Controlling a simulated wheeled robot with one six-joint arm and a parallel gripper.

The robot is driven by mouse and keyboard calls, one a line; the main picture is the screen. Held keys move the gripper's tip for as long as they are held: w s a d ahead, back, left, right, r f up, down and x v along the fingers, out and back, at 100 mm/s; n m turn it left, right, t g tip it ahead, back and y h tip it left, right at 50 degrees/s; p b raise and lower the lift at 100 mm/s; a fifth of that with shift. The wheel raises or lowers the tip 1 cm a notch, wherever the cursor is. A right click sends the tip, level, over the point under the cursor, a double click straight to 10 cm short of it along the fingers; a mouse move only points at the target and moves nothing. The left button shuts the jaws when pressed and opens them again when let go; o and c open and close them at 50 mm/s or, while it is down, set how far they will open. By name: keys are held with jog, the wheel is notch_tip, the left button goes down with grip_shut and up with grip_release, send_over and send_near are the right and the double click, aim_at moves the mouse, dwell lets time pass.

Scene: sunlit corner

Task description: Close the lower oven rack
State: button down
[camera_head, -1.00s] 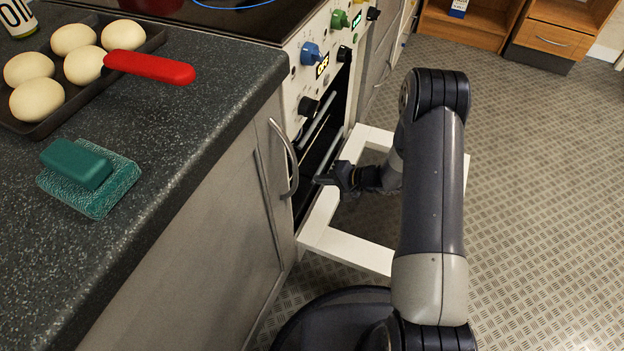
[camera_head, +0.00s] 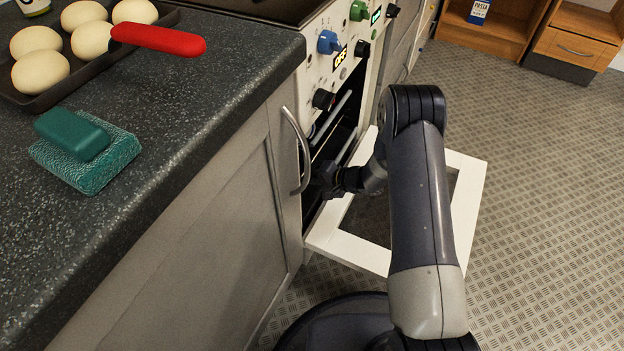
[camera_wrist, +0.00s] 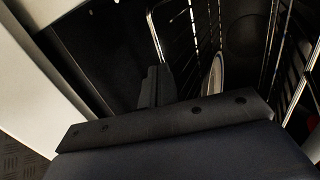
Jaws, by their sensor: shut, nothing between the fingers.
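The oven (camera_head: 345,45) has its door (camera_head: 350,247) folded down, showing a white frame. Inside the opening, one rack edge (camera_head: 331,116) shows above, and the lower rack (camera_head: 346,148) shows below it as a pale bar. My gripper (camera_head: 322,178) is at the oven opening, by the near end of the lower bar; contact cannot be told. In the wrist view my gripper (camera_wrist: 156,84) is shut and empty, pointing into the dark oven among wire racks (camera_wrist: 271,50). How far the lower rack sticks out is partly hidden by my gripper.
A cabinet handle (camera_head: 298,152) curves out close left of my gripper. The counter (camera_head: 190,110) above holds a green sponge (camera_head: 85,150) and a tray of round buns with a red handle (camera_head: 157,38). A pale round thing (camera_wrist: 216,75) shows inside the oven. Floor to the right is clear.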

jog(key=shift+w+a+r+p, duration=0.1)
jog(key=shift+w+a+p, duration=0.25)
jog(key=shift+a, duration=0.75)
jog(key=shift+w+a+p, duration=0.15)
jog(key=shift+w+a, duration=0.4)
jog(key=shift+a, duration=0.5)
jog(key=p+v, duration=0.4)
jog(key=v, duration=0.7)
jog(key=shift+s, duration=0.1)
jog(key=b+x, duration=0.3)
jog(key=x, duration=0.6)
jog(key=shift+a+f+b, duration=0.15)
jog(key=shift+f+b, duration=0.15)
jog(key=shift+w+a+f, duration=0.15)
jog(key=shift+w+a, duration=0.2)
jog(key=shift+a, duration=0.15)
jog(key=shift+d, duration=0.1)
